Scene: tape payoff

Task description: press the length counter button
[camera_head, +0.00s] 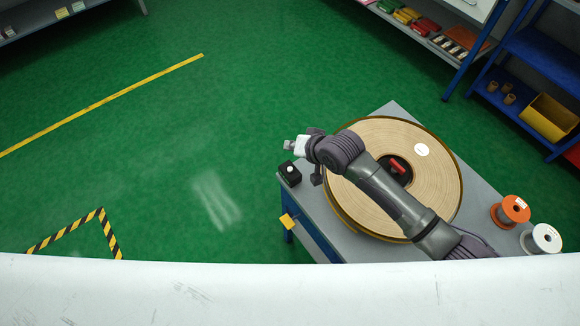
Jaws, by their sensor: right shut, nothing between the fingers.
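A small black box (290,176) stands at the left corner of the grey table. A round white button (291,169) shows on it; I take this to be the length counter button. My right gripper (290,146) comes in from the lower right, over the reel. It is shut and empty, with its tip a little beyond the box in the picture. A gap shows between tip and button; the height between them is hard to judge. My left gripper is not in view.
A large tan tape reel (362,200) fills most of the table (393,108) under my right arm. An orange spool (512,211) and a white spool (541,240) stand at the right. A yellow piece (289,221) juts from the table's left edge. Green floor on the left is clear.

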